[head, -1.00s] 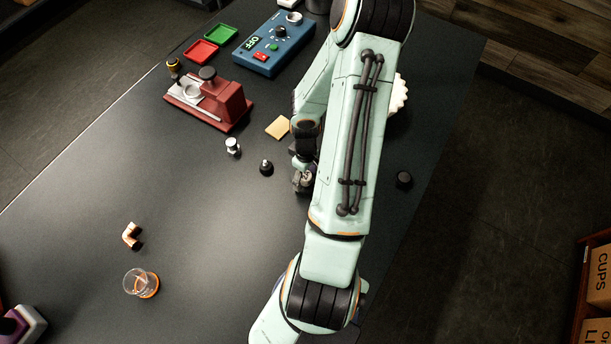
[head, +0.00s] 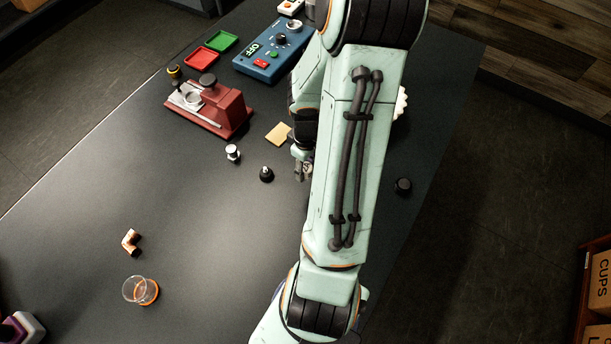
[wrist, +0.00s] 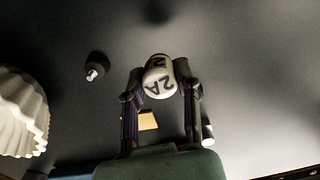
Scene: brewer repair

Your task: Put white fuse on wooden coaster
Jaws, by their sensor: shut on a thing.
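The white fuse (wrist: 159,78), marked "2A", is held between the two fingers of my gripper (wrist: 161,90) in the wrist view. The gripper is shut on it, and the fuse appears to be above the dark table. In the head view my gripper (head: 303,167) is partly hidden by my arm, and the fuse is hard to make out. The wooden coaster (head: 279,133) is a small tan square flat on the table, bare in the head view, just up and left of my gripper. Part of it shows between the fingers in the wrist view (wrist: 148,121).
The red machine (head: 215,108) and blue control box (head: 272,52) lie farther back. A white fluted filter (wrist: 20,115) and a dark round part (head: 403,186) are to the right.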

